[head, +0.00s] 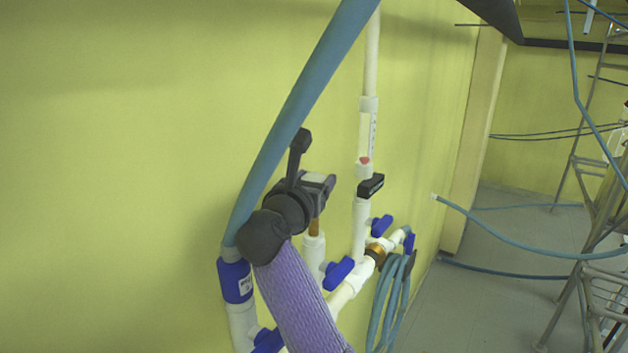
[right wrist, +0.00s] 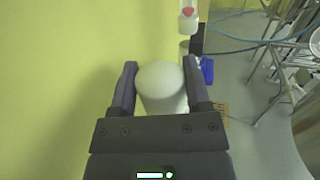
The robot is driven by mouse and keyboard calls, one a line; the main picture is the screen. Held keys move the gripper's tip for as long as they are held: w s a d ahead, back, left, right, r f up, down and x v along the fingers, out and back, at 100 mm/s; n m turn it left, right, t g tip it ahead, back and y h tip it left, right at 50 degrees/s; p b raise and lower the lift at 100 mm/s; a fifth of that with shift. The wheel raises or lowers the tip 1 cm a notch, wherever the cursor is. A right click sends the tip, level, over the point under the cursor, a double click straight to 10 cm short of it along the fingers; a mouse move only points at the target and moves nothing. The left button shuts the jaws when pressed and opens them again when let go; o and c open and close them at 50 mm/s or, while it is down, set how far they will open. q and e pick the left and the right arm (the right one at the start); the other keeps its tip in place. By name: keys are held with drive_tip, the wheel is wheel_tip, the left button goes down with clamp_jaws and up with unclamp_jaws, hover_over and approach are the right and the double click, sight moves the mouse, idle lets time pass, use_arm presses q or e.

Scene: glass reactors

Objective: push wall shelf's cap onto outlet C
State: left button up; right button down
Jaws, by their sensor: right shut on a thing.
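My right gripper (head: 318,190) is at the pipework on the yellow wall, directly above a short upright white pipe (head: 313,250) with a brownish top section. In the right wrist view the two fingers of my right gripper (right wrist: 160,68) are shut on a white, round-topped piece (right wrist: 162,88), which looks like the cap. Its lower part is hidden by the gripper body. The short pipe looks like an outlet, but no letter is readable, and I cannot tell whether cap and pipe touch. My left gripper is not in view.
A tall white pipe (head: 359,220) with a black-handled valve (head: 371,186) stands just right of the gripper. Blue valve handles (head: 338,272) sit below. A thick blue hose (head: 300,110) rises at the left. A coiled hose (head: 388,300) hangs at the right.

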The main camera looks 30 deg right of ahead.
drive_tip(key=shift+s+f, duration=0.1)
drive_tip(key=shift+s, duration=0.25)
drive_tip(key=shift+w, duration=0.15)
drive_tip(key=shift+f, duration=0.15)
drive_tip(key=shift+w+f+b, duration=0.1)
drive_tip(key=shift+f+b, duration=0.85)
drive_tip(key=shift+b, duration=0.1)
drive_tip(key=shift+f, duration=0.15)
drive_tip(key=shift+f+b, duration=0.65)
drive_tip(key=shift+b, duration=0.05)
drive_tip(key=shift+f, duration=0.1)
drive_tip(key=shift+f, duration=0.1)
